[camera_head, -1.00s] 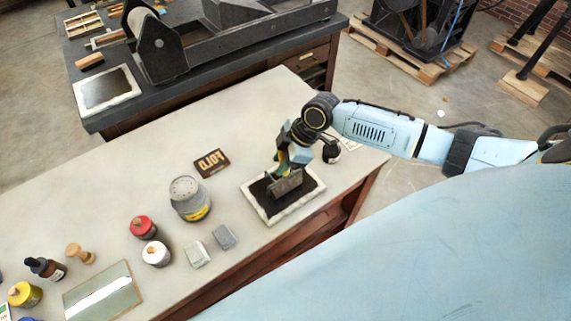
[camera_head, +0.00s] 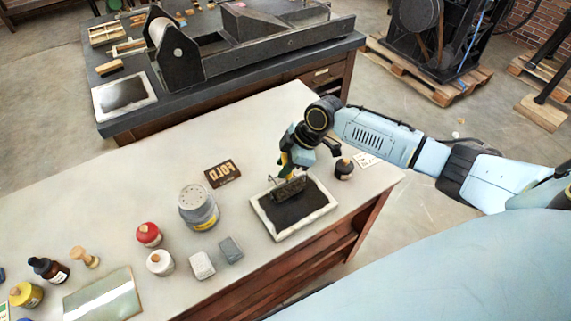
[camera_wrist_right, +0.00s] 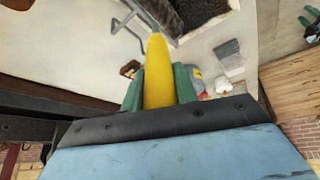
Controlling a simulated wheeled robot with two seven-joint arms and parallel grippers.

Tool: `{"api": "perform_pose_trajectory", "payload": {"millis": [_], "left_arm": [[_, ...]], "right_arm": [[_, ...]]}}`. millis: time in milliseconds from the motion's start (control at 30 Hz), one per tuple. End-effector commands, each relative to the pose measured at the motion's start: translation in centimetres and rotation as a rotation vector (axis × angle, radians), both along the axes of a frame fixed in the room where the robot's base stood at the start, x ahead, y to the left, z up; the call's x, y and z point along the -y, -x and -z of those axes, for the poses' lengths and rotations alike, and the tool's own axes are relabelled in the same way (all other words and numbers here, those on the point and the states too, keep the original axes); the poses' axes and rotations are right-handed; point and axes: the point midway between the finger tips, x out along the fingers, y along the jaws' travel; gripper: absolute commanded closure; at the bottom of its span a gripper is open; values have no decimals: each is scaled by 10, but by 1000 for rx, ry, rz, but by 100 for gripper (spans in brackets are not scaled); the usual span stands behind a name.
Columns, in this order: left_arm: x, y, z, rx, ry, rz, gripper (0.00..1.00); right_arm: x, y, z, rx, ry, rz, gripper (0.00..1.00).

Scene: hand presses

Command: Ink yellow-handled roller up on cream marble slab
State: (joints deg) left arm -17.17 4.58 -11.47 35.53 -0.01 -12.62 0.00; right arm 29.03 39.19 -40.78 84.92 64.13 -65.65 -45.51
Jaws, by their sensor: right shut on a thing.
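The marble slab (camera_head: 270,232) has a pale cream rim around a black inked middle, and lies near the right end of the pale bench. My right gripper (camera_head: 288,168) is shut on the yellow handle of the roller (camera_head: 289,189). The dark roller is over the far part of the inked area and looks to be on or just above it; exact contact is unclear. In the right wrist view the yellow handle (camera_wrist_right: 158,72) sits between my green fingers, with the bent metal frame and part of the slab beyond. My left gripper is out of view.
A small dark jar (camera_head: 344,170) stands close right of my right gripper. A second inked slab (camera_head: 124,96) is on the dark table behind.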

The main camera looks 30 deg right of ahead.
Motion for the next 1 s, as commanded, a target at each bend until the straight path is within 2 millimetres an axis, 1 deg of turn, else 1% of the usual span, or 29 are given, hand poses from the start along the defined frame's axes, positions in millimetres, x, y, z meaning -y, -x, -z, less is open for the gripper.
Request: {"api": "perform_pose_trajectory", "payload": {"millis": [33, 100, 300, 567, 800, 1000], "left_arm": [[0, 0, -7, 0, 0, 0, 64], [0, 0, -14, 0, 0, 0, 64], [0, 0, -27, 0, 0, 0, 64], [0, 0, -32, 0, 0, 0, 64], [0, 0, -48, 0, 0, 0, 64], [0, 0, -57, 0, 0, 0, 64]], "right_arm": [[1, 7, -1, -8, 2, -2, 91], [1, 13, -2, -7, 2, -2, 91], [2, 27, -3, -5, 2, -1, 91], [3, 34, -2, -2, 1, -1, 91], [4, 51, -4, -2, -1, 0, 91], [5, 64, -2, 0, 1, 0, 91]]}}
